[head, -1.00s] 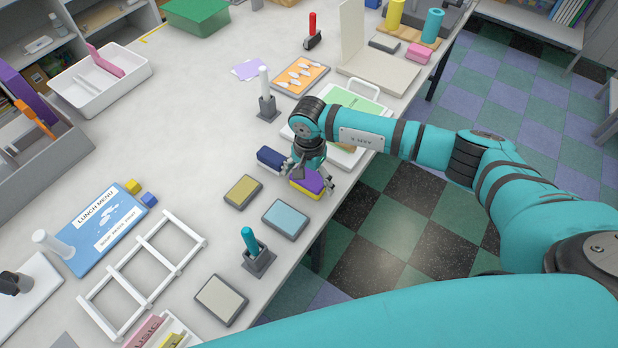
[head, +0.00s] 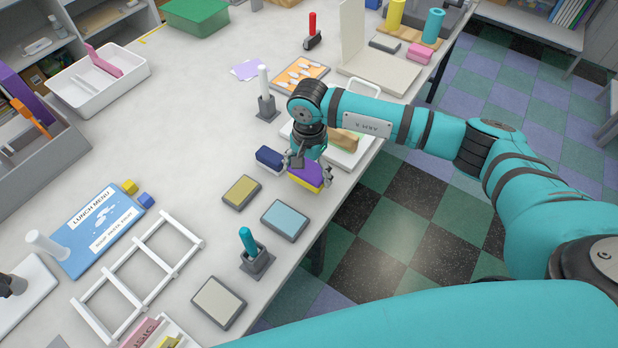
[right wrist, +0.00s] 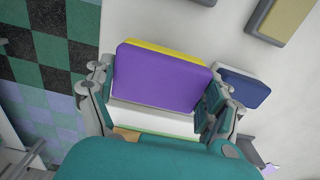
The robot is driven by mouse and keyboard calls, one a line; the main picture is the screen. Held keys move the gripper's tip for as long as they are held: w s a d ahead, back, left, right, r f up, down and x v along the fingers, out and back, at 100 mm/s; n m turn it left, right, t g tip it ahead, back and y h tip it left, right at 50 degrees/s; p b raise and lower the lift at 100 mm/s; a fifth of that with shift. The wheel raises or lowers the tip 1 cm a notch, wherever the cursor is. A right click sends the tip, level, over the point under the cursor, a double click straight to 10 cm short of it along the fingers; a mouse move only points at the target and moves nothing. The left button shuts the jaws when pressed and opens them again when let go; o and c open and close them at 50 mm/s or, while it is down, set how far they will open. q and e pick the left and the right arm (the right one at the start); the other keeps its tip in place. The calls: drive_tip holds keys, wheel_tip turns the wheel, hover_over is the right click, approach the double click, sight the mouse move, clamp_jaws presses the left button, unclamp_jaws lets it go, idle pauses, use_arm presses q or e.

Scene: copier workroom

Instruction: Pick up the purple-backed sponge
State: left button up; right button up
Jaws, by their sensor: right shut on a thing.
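The purple-backed sponge (head: 305,173) has a purple top and a yellow underside. My right gripper (head: 308,172) is shut on it near the table's front edge. In the right wrist view the sponge (right wrist: 160,75) sits between the two fingers of my right gripper (right wrist: 155,100), its purple back facing the camera and a yellow strip along its far edge. I cannot tell whether it is clear of the table. My left gripper is not in view.
A dark blue-backed block (head: 269,159) lies just left of the sponge; it also shows in the right wrist view (right wrist: 243,87). Yellow (head: 241,191) and light blue (head: 284,220) pads lie nearer. A white tray (head: 349,152) stands behind my gripper.

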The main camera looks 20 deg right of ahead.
drive_tip(key=s+a+b, duration=0.1)
drive_tip(key=s+a, duration=0.1)
drive_tip(key=s, duration=0.2)
drive_tip(key=s+a+r+b, duration=0.1)
drive_tip(key=s+b, duration=0.1)
drive_tip(key=s, duration=0.3)
drive_tip(key=s+a+b, duration=0.1)
drive_tip(key=s+a, duration=0.1)
drive_tip(key=s, duration=0.2)
drive_tip(key=shift+s+a+r+b, duration=0.15)
drive_tip(key=shift+s+a+b, duration=0.15)
drive_tip(key=shift+s, duration=0.05)
drive_tip(key=shift+s+a+r, duration=0.2)
drive_tip(key=shift+s, duration=0.4)
drive_tip(key=o, duration=0.3)
drive_tip(key=c, duration=0.4)
drive_tip(key=w+a+r, duration=0.1)
drive_tip(key=w+r, duration=0.2)
drive_tip(key=w, duration=0.2)
drive_tip(key=shift+w+r+g+h+b, duration=0.15)
drive_tip(key=shift+g+h+b, duration=0.15)
drive_tip(key=shift+g+b, duration=0.1)
drive_tip(key=shift+f, duration=0.2)
drive_tip(key=shift+f+b, duration=2.3)
drive_tip(key=shift+b, duration=0.7)
